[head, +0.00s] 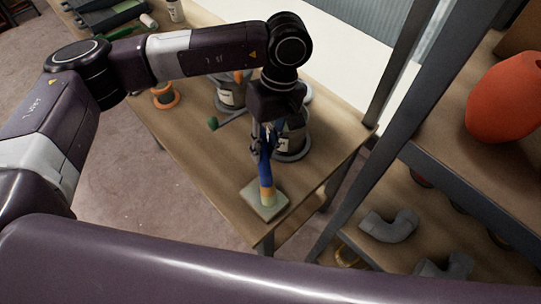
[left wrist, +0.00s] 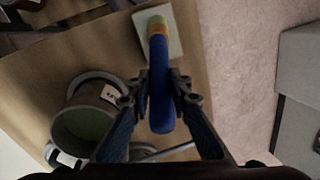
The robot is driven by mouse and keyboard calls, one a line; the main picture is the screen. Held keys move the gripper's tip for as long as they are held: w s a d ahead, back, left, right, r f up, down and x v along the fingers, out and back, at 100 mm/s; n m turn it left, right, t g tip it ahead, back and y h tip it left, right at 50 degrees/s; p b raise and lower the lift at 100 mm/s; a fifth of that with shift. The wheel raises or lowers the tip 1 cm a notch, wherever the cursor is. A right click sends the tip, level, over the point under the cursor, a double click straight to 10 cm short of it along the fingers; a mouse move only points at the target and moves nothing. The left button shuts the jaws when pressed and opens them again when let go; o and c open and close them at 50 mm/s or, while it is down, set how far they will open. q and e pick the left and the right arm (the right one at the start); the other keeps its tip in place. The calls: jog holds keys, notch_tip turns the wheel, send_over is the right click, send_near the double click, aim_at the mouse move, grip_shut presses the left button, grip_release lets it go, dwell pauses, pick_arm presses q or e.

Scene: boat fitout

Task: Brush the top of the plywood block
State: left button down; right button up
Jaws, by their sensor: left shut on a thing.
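The plywood block (head: 252,204) is a flat, pale green-grey square near the front corner of the wooden table. It also shows in the left wrist view (left wrist: 175,38). A brush with a blue handle (head: 265,167) and an orange band is held nearly upright over it, and its pale bristle end overlaps the block's top in both views. Contact looks likely, but I cannot be sure. My left gripper (head: 264,143) is shut on the blue handle, one finger on each side in the left wrist view (left wrist: 157,89). My right gripper is out of view.
Close behind the gripper stand a can (head: 291,138) and another can (head: 231,94). A green-tipped stick (head: 213,123) and an orange ring (head: 165,96) lie left. Shelving (head: 459,194) with grey elbow pipes (head: 389,227) and an orange-red rounded object (head: 506,97) stands right.

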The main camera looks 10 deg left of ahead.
pick_arm(q)
jog(key=shift+w+a, duration=0.2)
jog(key=shift+a, duration=0.1)
jog(key=shift+w+a+f+b, duration=0.15)
jog(key=shift+w+a+b, duration=0.4)
jog(key=shift+a+b, duration=0.15)
jog(key=shift+w+a+b, duration=1.75)
jog(key=shift+w+b, duration=0.1)
jog(key=shift+w, duration=0.15)
jog(key=shift+s+d+b, duration=0.3)
jog(key=shift+s+d, duration=0.6)
jog(key=shift+d, duration=0.15)
jog(key=shift+s+d+b, duration=0.3)
jog(key=shift+s+d, duration=0.55)
jog(key=shift+d, duration=0.2)
jog(key=s+d, duration=0.2)
jog(key=d, duration=0.1)
jog(key=s+d+b, duration=0.1)
jog(key=shift+s+d+r, duration=0.15)
jog(key=shift+d+r, duration=0.05)
jog(key=shift+r, duration=0.2)
